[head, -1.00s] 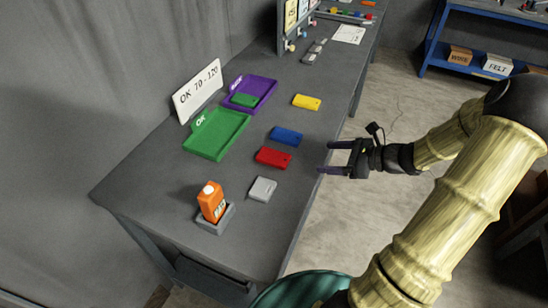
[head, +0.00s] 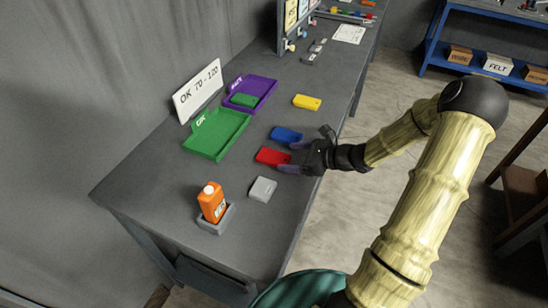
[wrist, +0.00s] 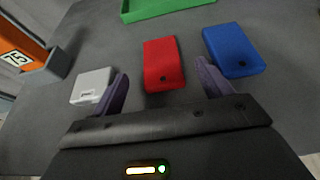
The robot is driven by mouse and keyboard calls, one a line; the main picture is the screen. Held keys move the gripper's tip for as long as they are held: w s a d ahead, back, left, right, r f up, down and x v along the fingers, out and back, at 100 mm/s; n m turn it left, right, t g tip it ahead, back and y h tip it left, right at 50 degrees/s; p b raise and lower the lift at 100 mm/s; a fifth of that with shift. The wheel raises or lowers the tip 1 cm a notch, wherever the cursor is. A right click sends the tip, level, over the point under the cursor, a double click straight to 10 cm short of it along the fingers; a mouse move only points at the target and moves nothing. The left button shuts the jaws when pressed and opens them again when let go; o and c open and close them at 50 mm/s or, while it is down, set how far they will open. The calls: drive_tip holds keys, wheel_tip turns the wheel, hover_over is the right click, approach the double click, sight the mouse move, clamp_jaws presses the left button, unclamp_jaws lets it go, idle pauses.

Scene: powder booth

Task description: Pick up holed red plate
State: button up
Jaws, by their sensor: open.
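The red plate (head: 271,156) lies flat on the grey bench, between the blue plate and the grey plate. In the wrist view the red plate (wrist: 161,62) shows a small dark hole at its near end. My gripper (head: 286,158) is at the bench's right side, at the near end of the red plate. In the wrist view my gripper (wrist: 162,92) is open, its two purple fingers apart to the left and right of the plate's near end. I see no contact with the plate.
A blue plate (head: 287,135) lies close to the red one, a grey plate (head: 262,189) on its other side. A yellow plate (head: 307,102), green tray (head: 219,145), purple tray (head: 262,99) with a green plate, and orange gauge (head: 211,203) in a holder stand around.

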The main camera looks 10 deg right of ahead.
sight(275, 157)
drive_tip(key=shift+a, duration=0.1)
drive_tip(key=x, duration=0.5)
drive_tip(key=shift+w+f+p, duration=0.15)
drive_tip(key=shift+f+p, duration=0.05)
drive_tip(key=shift+p, duration=0.2)
idle(0.3)
drive_tip(key=c, duration=1.2)
drive_tip(key=shift+o, duration=0.2)
wheel_tip(275, 157, up, 10)
